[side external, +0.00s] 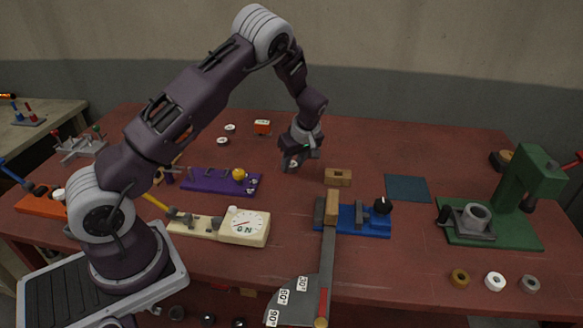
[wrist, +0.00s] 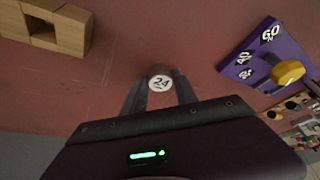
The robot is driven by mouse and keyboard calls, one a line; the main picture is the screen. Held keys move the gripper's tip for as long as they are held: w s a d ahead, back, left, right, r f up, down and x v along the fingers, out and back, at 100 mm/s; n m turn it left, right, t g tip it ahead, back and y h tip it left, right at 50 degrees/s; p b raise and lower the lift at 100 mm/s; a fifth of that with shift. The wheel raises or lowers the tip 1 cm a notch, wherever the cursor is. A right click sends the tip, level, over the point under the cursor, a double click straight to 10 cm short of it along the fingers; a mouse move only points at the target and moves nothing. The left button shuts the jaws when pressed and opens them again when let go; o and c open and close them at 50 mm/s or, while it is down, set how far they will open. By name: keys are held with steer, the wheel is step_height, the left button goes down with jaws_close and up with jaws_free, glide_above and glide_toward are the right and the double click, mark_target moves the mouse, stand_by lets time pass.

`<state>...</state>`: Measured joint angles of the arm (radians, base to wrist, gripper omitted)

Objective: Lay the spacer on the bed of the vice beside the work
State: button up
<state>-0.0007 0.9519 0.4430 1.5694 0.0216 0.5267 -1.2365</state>
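The spacer (wrist: 160,80) is a small round piece with a white face marked 24. In the wrist view it sits between the two fingertips of my gripper (wrist: 160,91), which is shut on it. In the side view my gripper (side external: 296,162) is over the red bench, left of and behind the wooden block. A blue fixture (side external: 365,219) with a black knob and an upright wooden piece (side external: 331,206) stands at front centre. At right, a grey vice-like block (side external: 468,228) with a grey ring (side external: 476,216) sits on the green press base.
A wooden block with a square hole (side external: 338,177) lies beside my gripper and shows in the wrist view (wrist: 50,25). A purple fixture (side external: 205,181) lies to the left. An angle scale with a lever (side external: 327,265) reaches forward. A dark blue mat (side external: 407,188) is empty.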

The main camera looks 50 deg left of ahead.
jaws_close()
steer(key=shift+r, duration=0.1)
